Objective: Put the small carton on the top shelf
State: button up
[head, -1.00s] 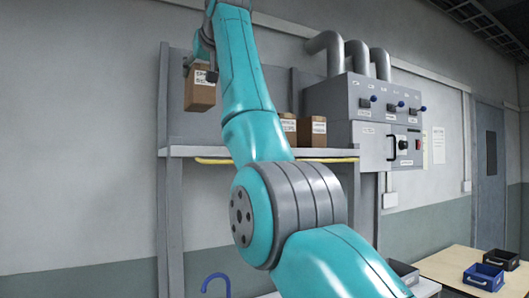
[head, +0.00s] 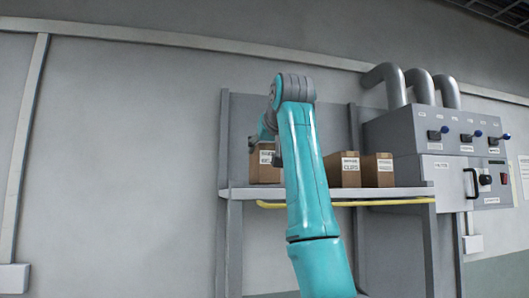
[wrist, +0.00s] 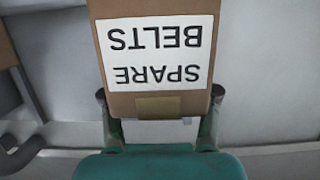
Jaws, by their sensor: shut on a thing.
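The small carton (head: 263,165) is brown with a white label. In the wrist view, the carton (wrist: 155,92) fills the upper middle and its label reads "SPARE BELTS" upside down. My gripper (wrist: 158,100) is shut on it, with one finger at each side. In the head view, the carton is upright at the left end of the top shelf (head: 395,192), its base at about board level. I cannot tell whether it touches the board. My arm hides its right side and most of the gripper.
Two similar cartons, one (head: 345,172) beside another (head: 378,172), stand on the shelf right of my arm. A yellow rail (head: 390,202) runs along the shelf front. A grey control box (head: 440,135) with levers and pipes is at the right.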

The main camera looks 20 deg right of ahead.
jog(key=shift+s+f, duration=0.1)
jog(key=shift+f, duration=0.4)
jog(key=shift+f, duration=0.1)
jog(key=o, duration=1.5)
jog(key=shift+c, duration=0.2)
jog(key=shift+s+r, duration=0.2)
jog(key=shift+s, duration=0.05)
jog(key=v, duration=1.1)
jog(key=shift+s, duration=0.2)
